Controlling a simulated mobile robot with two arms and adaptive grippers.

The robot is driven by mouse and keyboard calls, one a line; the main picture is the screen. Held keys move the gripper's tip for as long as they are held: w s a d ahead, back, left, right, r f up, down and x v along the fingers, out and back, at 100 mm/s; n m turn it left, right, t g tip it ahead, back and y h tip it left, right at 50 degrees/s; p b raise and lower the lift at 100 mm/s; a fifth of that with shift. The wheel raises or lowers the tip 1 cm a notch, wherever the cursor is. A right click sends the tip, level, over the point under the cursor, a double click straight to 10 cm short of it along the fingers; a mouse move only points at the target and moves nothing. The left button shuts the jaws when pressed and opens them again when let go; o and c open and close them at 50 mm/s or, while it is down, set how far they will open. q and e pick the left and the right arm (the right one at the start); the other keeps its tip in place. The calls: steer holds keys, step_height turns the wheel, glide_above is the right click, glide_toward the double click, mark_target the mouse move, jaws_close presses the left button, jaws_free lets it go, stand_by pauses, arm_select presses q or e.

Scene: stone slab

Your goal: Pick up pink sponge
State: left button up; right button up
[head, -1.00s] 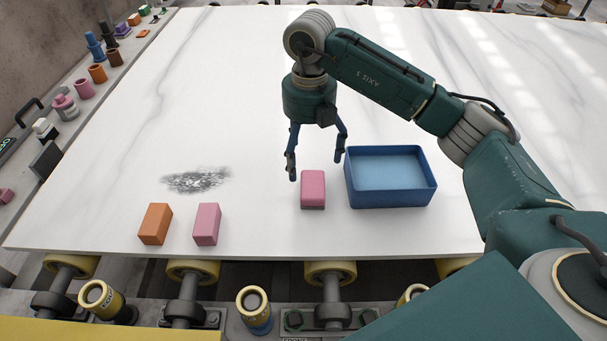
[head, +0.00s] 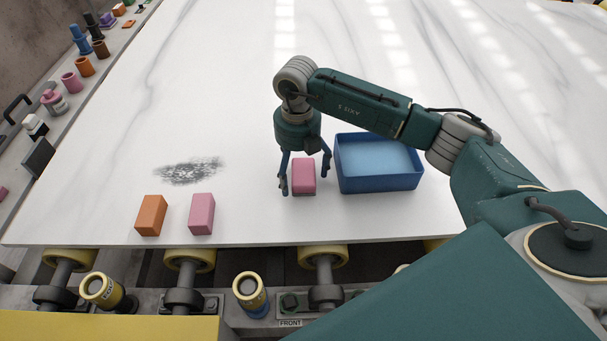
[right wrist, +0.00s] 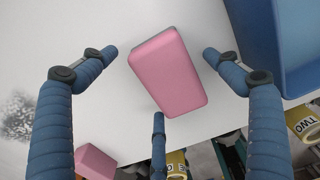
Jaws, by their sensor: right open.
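A pink sponge-like block (head: 304,178) with a darker grey-pink lower edge stands on the white slab, just left of the blue tray. My right gripper (head: 305,182) is over it, pointing down and open, with fingers on either side of the block. In the right wrist view the pink block (right wrist: 168,72) lies between the spread blue fingers, with visible gaps to them. A second pink block (head: 201,213) stands farther left, beside an orange block (head: 151,215). My left gripper is not in view.
The blue tray (head: 379,180) stands close to the right of the gripper and looks empty. A dark smudge (head: 190,170) marks the slab (head: 230,110) at left. Cups and bottles line the left ledge. The slab's front edge is close, with rollers below.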

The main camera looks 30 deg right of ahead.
steer(key=c, duration=1.1)
steer(key=shift+r, duration=0.1)
step_height(320, 180, up, 14)
steer(key=b, duration=0.2)
step_height(320, 180, up, 6)
glide_above(298, 170)
steer(key=shift+p, duration=0.45)
